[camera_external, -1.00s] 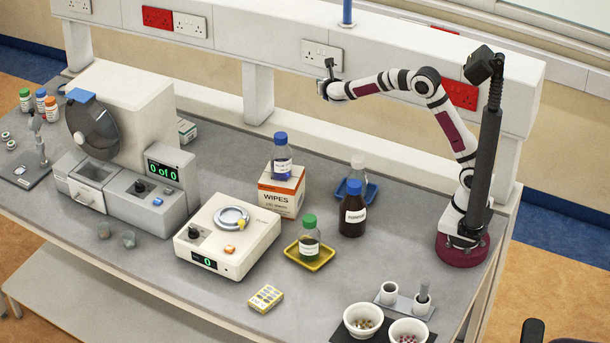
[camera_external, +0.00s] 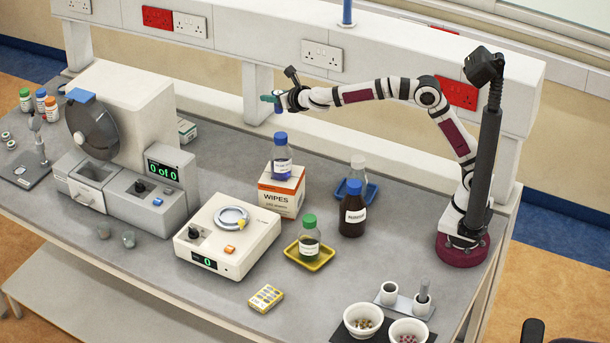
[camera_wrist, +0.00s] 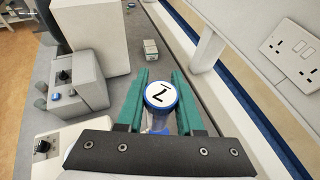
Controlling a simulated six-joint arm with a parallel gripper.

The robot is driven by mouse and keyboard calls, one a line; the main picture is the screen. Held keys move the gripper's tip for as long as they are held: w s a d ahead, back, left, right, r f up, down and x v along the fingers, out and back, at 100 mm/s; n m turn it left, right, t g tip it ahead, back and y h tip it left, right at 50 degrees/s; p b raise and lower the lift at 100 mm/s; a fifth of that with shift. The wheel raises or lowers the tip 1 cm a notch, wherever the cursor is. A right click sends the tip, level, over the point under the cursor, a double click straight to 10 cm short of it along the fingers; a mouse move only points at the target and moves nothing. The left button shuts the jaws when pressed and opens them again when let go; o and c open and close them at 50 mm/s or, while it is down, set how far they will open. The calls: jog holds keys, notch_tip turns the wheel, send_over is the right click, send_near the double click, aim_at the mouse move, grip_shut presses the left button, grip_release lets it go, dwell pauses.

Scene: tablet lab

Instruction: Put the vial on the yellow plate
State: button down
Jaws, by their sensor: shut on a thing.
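My gripper (camera_external: 273,99) is up in the air in front of the wall panel, above and behind the wipes box. In the wrist view its teal fingers (camera_wrist: 160,98) are shut on a small vial (camera_wrist: 160,95). The vial has a blue-rimmed white top with a black mark; most of its body is hidden. In the external view the vial shows only as a small blue patch below the fingers. The yellow plate (camera_external: 324,257) is a shallow tray on the bench, lower right of the gripper. A green-capped bottle (camera_external: 309,238) stands on it.
A blue-capped bottle (camera_external: 281,157) stands on the wipes box (camera_external: 281,194). A dark brown bottle (camera_external: 352,212) and a blue tray (camera_external: 369,191) with a clear bottle are right of it. A white balance-like device (camera_external: 227,245) is left of the plate. A yellow block (camera_external: 265,298) lies in front.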

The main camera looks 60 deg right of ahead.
jog(key=s+a+n+t+y, duration=0.1)
jog(key=s+a+n+y, duration=0.15)
jog(key=a, duration=0.75)
jog(key=s+a+n+y, duration=0.2)
jog(key=a+y, duration=0.1)
jog(key=a, duration=0.7)
jog(key=n+g+y, duration=0.1)
jog(key=n+y, duration=0.5)
send_over(256, 297)
jog(key=shift+m, duration=0.25)
notch_tip(256, 297, down, 34)
jog(key=shift+r, duration=0.15)
jog(key=c, duration=0.5)
grip_release()
jog(key=shift+c, duration=0.2)
